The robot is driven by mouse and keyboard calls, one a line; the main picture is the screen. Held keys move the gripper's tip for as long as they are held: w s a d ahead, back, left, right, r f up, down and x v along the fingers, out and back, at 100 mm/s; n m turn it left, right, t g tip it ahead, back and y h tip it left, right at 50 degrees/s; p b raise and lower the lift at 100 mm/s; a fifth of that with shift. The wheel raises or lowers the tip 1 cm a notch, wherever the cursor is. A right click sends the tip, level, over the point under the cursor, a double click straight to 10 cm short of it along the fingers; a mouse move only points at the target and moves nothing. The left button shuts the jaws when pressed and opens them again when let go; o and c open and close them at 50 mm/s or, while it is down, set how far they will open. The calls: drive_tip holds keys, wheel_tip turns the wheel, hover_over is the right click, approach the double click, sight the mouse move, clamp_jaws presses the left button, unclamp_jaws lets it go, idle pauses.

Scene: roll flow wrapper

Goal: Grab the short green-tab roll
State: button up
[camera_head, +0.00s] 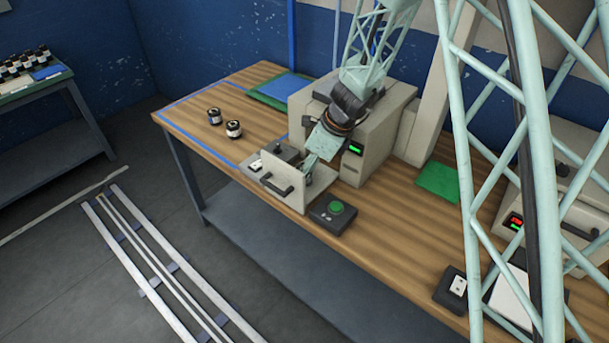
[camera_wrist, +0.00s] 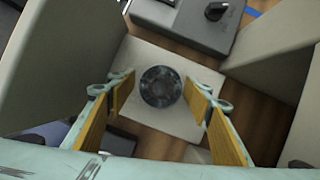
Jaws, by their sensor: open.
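My gripper (camera_wrist: 161,100) is open, with its yellow-padded fingers on either side of a dark round thing (camera_wrist: 161,87) seen from above. There are gaps between it and both fingers. It stands on a pale square plate (camera_wrist: 190,125). I see no green tab on it, so I cannot tell whether it is the short green-tab roll. In the head view my gripper (camera_head: 310,172) reaches down behind the upright front panel (camera_head: 291,190) of a beige machine (camera_head: 378,125); the arm and panel hide what is between the fingers.
Beige walls (camera_wrist: 60,55) stand close to my gripper. Two dark jars (camera_head: 214,116) (camera_head: 234,129) stand on the wooden table's left part. A green-button box (camera_head: 333,211) sits before the machine. A green mat (camera_head: 437,182) lies right of it. More jars (camera_head: 25,62) are on the far-left table.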

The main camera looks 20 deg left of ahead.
drive_tip(key=shift+c, duration=0.9)
drive_tip(key=c, duration=0.9)
drive_tip(key=shift+r+p, duration=1.55)
drive_tip(key=shift+r, duration=3.45)
